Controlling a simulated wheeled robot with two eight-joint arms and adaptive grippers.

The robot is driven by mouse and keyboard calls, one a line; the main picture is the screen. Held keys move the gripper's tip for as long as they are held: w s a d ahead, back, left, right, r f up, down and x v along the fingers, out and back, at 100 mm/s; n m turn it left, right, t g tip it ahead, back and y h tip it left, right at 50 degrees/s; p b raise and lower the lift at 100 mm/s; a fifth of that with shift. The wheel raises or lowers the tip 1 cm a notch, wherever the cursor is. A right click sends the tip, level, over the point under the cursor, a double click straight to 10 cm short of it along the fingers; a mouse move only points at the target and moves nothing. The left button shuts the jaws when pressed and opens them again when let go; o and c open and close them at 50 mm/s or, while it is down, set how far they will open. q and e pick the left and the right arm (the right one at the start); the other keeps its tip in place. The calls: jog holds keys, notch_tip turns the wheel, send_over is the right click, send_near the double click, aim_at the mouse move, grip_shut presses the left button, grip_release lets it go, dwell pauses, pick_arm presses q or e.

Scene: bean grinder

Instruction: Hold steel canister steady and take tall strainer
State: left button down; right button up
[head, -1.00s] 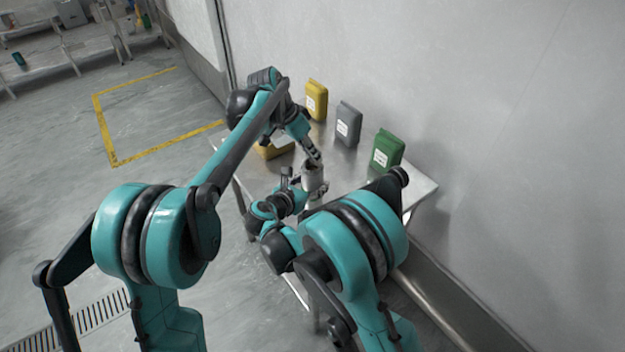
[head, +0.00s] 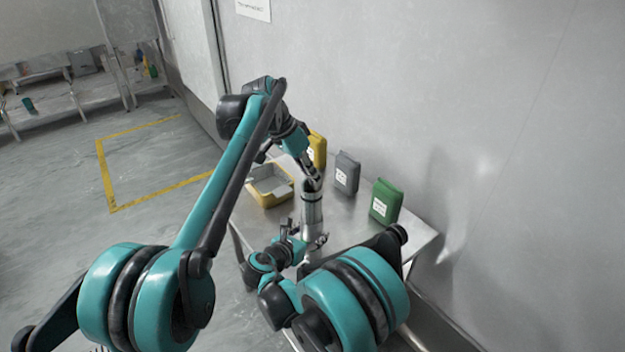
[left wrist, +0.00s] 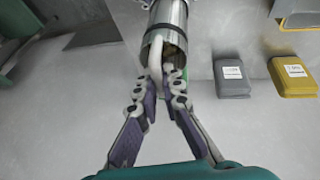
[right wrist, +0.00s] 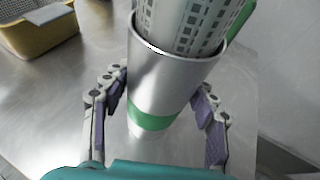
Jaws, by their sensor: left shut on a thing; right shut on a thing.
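The steel canister (right wrist: 160,75) has a green band and an open top in the right wrist view. My right gripper (right wrist: 163,105) is shut around it, one finger on each side. The tall strainer (right wrist: 185,22), a perforated metal tube, stands well out of the canister's mouth, its lower part hidden inside. In the left wrist view the strainer's shiny upper end (left wrist: 168,22) has a pale handle (left wrist: 155,55). My left gripper (left wrist: 163,85) is shut on it at the rim. In the head view my left gripper (head: 312,182) is above the strainer (head: 312,210).
A yellow bin (head: 268,192) stands on the steel table (head: 352,222), left of the canister. Yellow (head: 318,148), grey (head: 346,173) and green (head: 386,202) packs stand along the wall side. Bare tabletop lies between them.

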jog(key=o, duration=1.4)
